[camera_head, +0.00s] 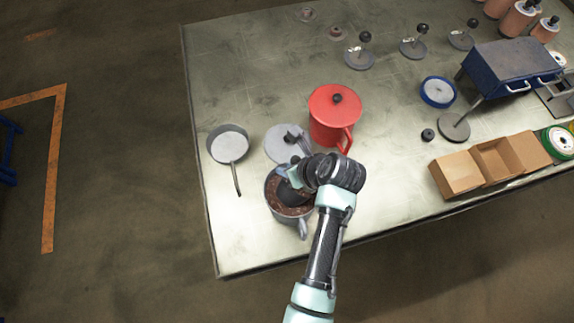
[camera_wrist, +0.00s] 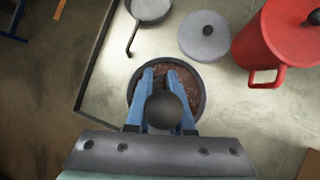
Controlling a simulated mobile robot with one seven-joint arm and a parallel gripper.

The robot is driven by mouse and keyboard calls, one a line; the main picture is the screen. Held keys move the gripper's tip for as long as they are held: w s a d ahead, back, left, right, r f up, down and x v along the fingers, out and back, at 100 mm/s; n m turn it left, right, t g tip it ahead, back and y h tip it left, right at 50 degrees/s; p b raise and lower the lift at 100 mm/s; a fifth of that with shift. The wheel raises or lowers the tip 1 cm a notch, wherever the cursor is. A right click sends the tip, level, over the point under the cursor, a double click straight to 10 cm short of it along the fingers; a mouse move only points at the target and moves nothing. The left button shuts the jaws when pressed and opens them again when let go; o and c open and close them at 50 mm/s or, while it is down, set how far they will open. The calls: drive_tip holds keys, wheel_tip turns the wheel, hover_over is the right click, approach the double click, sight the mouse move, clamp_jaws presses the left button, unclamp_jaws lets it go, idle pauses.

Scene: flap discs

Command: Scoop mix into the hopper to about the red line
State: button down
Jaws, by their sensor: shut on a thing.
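A grey pot (camera_head: 302,229) with a side handle stands near the table's front left, holding brown, grainy mix (camera_head: 276,185); the pot also shows in the wrist view (camera_wrist: 203,104). My gripper (camera_head: 287,176) is over the pot, its blue fingers (camera_wrist: 168,75) pointing down into it. The fingers are shut on a dark, round-ended tool (camera_wrist: 166,110), apparently the scoop. Its lower end is hidden by the fingers and the mix, so I cannot tell whether it holds any. I cannot identify a hopper for certain, and no red line shows.
A red lidded canister (camera_head: 330,125) stands just behind the pot, beside a grey lid (camera_head: 280,152). A small grey pan (camera_head: 229,145) lies left. Cardboard boxes (camera_head: 458,175), a blue box-shaped unit (camera_head: 510,65) and a blue-rimmed dish (camera_head: 438,91) are at right.

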drive_tip(key=f+b, duration=0.3)
drive_tip(key=shift+s+a, duration=0.15)
drive_tip(key=shift+a, duration=0.05)
drive_tip(key=s+a+f+t+h+b, duration=0.1)
drive_tip(key=b, duration=0.2)
drive_tip(key=shift+s+a+n+t+h, duration=0.25)
drive_tip(key=shift+s+n+t+h, duration=0.05)
drive_tip(key=shift+s+n, duration=0.1)
drive_tip(key=a+t, duration=0.1)
wheel_tip(320, 180, up, 9)
drive_tip(key=n+t+h+p, duration=0.2)
drive_tip(key=t+h+p, duration=0.1)
drive_tip(key=p, duration=0.3)
hover_over(280, 191)
drive_tip(key=s+a, duration=0.4)
drive_tip(key=shift+s+a+r+t+h, duration=0.2)
drive_tip(key=shift+a+r+t+h, duration=0.1)
drive_tip(key=shift+a+r+t, duration=0.1)
